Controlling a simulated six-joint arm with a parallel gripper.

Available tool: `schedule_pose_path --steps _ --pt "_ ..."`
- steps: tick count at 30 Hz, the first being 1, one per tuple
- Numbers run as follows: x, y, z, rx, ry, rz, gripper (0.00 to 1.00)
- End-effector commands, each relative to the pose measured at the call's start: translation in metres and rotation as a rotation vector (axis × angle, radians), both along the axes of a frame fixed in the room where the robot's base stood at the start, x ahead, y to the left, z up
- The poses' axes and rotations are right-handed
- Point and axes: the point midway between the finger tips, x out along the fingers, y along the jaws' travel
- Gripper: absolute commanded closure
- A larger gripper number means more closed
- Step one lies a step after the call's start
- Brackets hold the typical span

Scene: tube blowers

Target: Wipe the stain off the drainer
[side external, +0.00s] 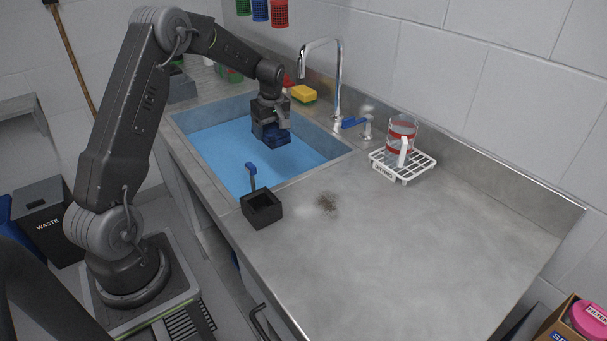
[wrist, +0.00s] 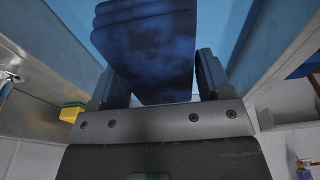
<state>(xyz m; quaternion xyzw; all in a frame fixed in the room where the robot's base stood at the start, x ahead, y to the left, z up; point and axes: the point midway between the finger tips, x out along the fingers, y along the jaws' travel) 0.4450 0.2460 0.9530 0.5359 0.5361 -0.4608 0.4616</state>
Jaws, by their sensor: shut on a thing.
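My gripper (side external: 271,133) is shut on a dark blue cloth or pad, which also fills the top of the wrist view (wrist: 148,52) between the two fingers. It holds the blue cloth (side external: 275,138) over the sink basin (side external: 225,150), which has a light blue bottom. Whether the cloth touches the sink bottom I cannot tell.
A black open box (side external: 262,210) with a blue-headed brush stands left of the stain, near the front edge. A white rack (side external: 413,167) holding a red-banded beaker (side external: 400,132) stands at the back. A tap (side external: 338,80) and yellow sponge (side external: 303,94) are behind the sink. The drainer's right is clear.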

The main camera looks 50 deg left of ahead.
Motion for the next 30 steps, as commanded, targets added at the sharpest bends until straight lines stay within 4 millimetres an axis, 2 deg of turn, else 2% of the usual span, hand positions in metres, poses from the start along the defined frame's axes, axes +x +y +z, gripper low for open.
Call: schedule_pose_path --steps 2,5,8,13,18,21,25,30 --pt "0.003 -0.009 0.001 -0.001 0.000 -0.004 0.51" --pt "0.010 -0.033 0.005 -0.002 -0.002 -0.008 0.51" --pt "0.019 -0.072 0.009 -0.006 -0.001 -0.012 0.51" --pt "0.025 -0.152 0.019 -0.009 -0.001 -0.013 0.51" --pt "0.018 -0.230 0.028 -0.008 0.000 -0.013 0.51" --pt "0.009 -0.270 0.033 -0.006 0.002 -0.011 0.51" --pt "-0.004 -0.307 0.037 -0.003 0.000 -0.008 0.51" --pt "-0.014 -0.331 0.040 0.000 -0.001 -0.002 0.51"
